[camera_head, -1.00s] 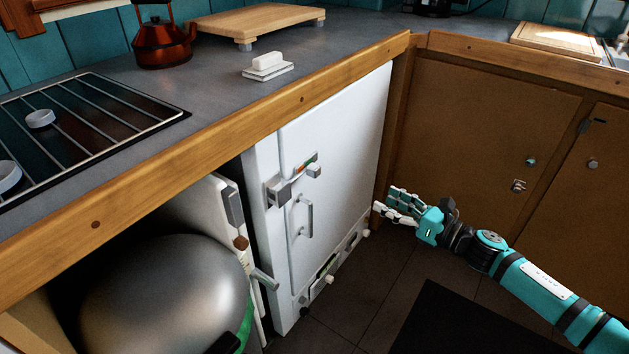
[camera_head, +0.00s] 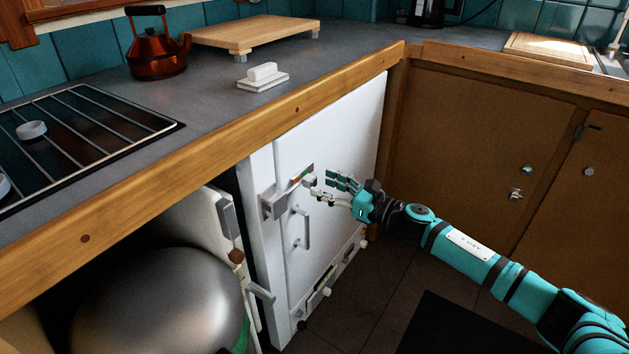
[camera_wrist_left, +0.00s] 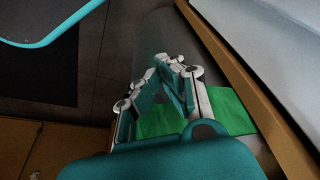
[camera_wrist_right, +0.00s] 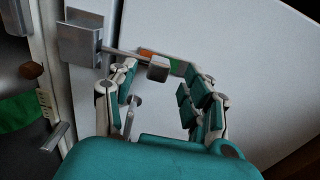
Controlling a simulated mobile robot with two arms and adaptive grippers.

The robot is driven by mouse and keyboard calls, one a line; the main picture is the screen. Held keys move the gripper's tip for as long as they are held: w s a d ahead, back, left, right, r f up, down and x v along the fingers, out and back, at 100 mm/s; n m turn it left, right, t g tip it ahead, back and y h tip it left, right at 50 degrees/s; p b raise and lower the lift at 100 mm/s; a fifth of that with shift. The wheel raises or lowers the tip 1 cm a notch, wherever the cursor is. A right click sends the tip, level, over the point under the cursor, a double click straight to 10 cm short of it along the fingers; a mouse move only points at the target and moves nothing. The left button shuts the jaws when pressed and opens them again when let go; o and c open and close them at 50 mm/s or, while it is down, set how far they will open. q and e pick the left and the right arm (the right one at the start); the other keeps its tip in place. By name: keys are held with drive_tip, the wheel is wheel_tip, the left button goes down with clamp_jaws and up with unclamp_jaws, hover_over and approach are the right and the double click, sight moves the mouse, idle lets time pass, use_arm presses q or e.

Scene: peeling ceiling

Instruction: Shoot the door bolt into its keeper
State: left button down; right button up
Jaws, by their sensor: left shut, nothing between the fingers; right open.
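A white door (camera_head: 345,150) under the counter carries a door bolt at its upper left. The bolt's grey square knob (camera_wrist_right: 158,68) and its thin rod (camera_wrist_right: 122,54) show in the right wrist view. The grey keeper block (camera_head: 272,204) is at the door's left edge; it also shows in the right wrist view (camera_wrist_right: 80,38). The rod points at the keeper; I cannot tell whether its tip is inside. My right gripper (camera_head: 322,181) is open at the knob, its fingers on either side; contact is unclear. My left gripper (camera_wrist_left: 168,72) is shut and empty, outside the head view.
A door handle (camera_head: 301,229) is below the bolt, and a lower latch (camera_head: 320,285) is near the door's bottom. A second white door (camera_head: 212,225) and a rounded silver vessel (camera_head: 150,295) are at left. The wooden counter edge (camera_head: 297,110) overhangs the door.

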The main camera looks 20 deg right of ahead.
sight(315, 181)
drive_tip(key=shift+x, duration=1.9)
clamp_jaws()
